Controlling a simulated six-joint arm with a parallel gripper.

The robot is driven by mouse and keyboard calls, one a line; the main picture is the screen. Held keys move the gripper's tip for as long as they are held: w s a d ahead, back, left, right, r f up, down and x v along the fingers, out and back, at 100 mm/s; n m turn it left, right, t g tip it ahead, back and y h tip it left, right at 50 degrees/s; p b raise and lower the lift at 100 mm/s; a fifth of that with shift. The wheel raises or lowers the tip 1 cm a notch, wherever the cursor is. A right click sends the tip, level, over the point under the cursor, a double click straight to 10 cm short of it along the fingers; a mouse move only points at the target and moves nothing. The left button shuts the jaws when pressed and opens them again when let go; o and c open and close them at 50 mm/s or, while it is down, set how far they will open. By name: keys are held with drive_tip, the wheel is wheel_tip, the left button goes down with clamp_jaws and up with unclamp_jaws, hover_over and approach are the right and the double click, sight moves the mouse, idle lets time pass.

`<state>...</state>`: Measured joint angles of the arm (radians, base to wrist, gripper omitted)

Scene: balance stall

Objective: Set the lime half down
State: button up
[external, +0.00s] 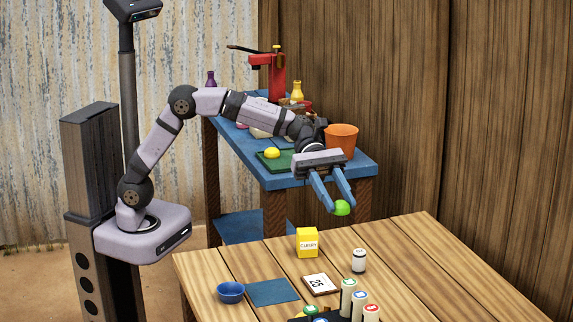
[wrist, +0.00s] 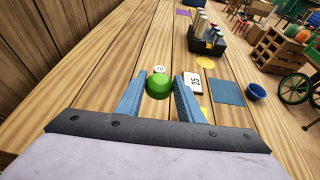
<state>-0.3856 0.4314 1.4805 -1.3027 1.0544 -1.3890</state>
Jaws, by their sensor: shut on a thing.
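The lime half (external: 342,207) is bright green and sits between the blue fingertips of my gripper (external: 338,206). In the wrist view the lime half (wrist: 159,86) is held between both fingers of my gripper (wrist: 160,88), above the wooden table (wrist: 100,85). In the external view it hangs in the air over the far edge of the table (external: 415,230), apart from the boards. The side of the lime half facing down is hidden.
On the table are a yellow CURRY box (external: 307,242), a card marked 25 (external: 320,284), a white jar (external: 359,260), a blue cloth (external: 272,292), a blue bowl (external: 231,292) and capped bottles (external: 347,297). A blue side table (external: 362,168) stands behind. The table's far right is clear.

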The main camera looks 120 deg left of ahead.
sight(349, 244)
drive_tip(key=shift+w+a+f+n+t+y+b, duration=0.35)
drive_tip(key=shift+a+f+n+y+b, duration=0.15)
drive_tip(key=shift+f, duration=1.2)
drive_tip(key=shift+w+a+f+n+t+y+b, duration=0.35)
drive_tip(key=shift+a+f+b, duration=0.2)
drive_tip(key=shift+f, duration=1.15)
drive_tip(key=shift+w+a+f+n+t+y+b, duration=0.2)
drive_tip(key=shift+w+a+f+n+y+b, duration=0.25)
drive_tip(key=shift+f, duration=1.25)
drive_tip(key=shift+a, duration=0.1)
drive_tip(key=shift+f, duration=0.2)
drive_tip(key=o, duration=1)
drive_tip(key=shift+r, duration=0.2)
drive_tip(key=p+v, duration=0.1)
drive_tip(key=v, duration=1.1)
drive_tip(key=shift+a, duration=0.1)
